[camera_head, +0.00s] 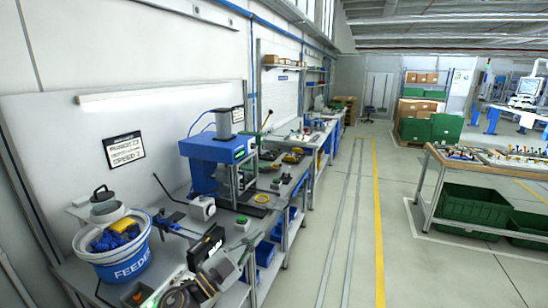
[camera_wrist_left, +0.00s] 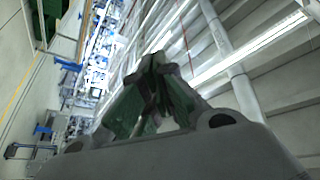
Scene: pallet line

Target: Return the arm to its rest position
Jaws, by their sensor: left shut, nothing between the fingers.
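My left gripper (camera_wrist_left: 157,62) fills the middle of the left wrist view. Its dark fingers with green inner sides meet at the tips, and nothing is held between them. The wrist is turned so that the hall and the ceiling structure show behind the fingers, tilted. In the head view, dark and grey parts show low in the picture, over the near end of the workbench; I cannot clearly tell fingertips there. My right gripper is not in view.
A blue-and-white feeder bucket (camera_head: 126,262) with blue parts stands on the workbench at the left. A blue press (camera_head: 217,150) stands behind it. A table (camera_head: 445,162) with green crates (camera_head: 475,207) below is at the right. The marked aisle floor (camera_head: 340,240) between is clear.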

